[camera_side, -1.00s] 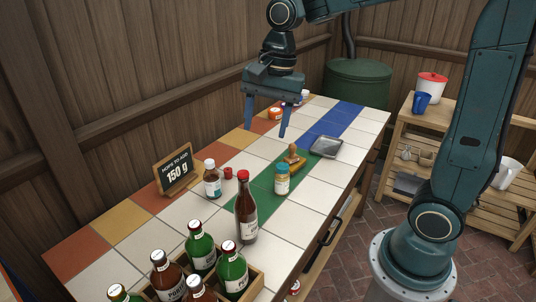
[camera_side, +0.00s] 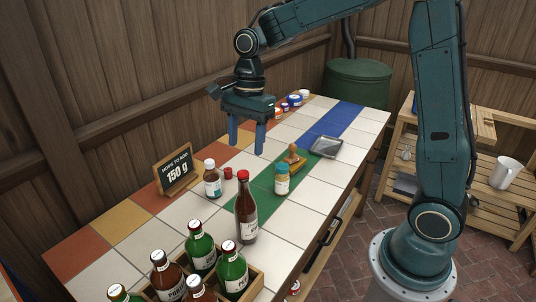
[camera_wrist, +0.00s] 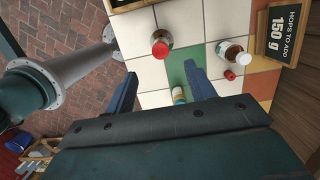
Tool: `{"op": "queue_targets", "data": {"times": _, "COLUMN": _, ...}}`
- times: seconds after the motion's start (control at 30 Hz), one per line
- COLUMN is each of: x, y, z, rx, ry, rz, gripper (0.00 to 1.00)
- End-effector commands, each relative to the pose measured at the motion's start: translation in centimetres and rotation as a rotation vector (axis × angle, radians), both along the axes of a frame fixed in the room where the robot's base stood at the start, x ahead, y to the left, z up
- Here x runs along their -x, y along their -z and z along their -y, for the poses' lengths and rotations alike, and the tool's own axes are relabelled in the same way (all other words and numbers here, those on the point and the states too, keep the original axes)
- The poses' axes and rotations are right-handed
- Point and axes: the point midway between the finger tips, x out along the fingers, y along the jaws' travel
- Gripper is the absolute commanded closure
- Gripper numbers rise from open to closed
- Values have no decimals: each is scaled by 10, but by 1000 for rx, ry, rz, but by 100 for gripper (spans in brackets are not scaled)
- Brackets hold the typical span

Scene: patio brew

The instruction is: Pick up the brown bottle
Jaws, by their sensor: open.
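Further brown bottles (camera_side: 168,278) stand in the crate among green ones. My gripper (camera_side: 247,148) is open and empty, pointing down above the counter, apart from every bottle.
The wooden crate (camera_side: 258,283) fills the near end. A yellow-labelled jar (camera_side: 282,182), a small red item (camera_side: 228,173), a wooden-handled brush (camera_side: 293,160), a metal tray (camera_side: 325,148) and a chalkboard sign (camera_side: 175,170) stand on the counter (camera_side: 296,215). Tiles near the right edge are clear.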

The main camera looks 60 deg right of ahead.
Motion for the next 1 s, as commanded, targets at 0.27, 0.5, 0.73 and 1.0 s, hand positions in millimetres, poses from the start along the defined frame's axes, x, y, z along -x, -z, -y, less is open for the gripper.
{"op": "queue_targets", "data": {"times": 0.27, "x": 1, "y": 42, "z": -7, "rx": 0, "ry": -2, "rz": -4, "gripper": 45}}
{"op": "queue_targets", "data": {"times": 0.5, "x": 0, "y": 62, "z": -10, "rx": 1, "ry": -2, "rz": -1, "gripper": 45}}
{"op": "queue_targets", "data": {"times": 0.73, "x": 0, "y": 64, "z": -10, "rx": 1, "ry": -2, "rz": 0, "gripper": 45}}
{"op": "queue_targets", "data": {"times": 1.0, "x": 0, "y": 83, "z": -13, "rx": 1, "ry": -1, "rz": -3, "gripper": 45}}
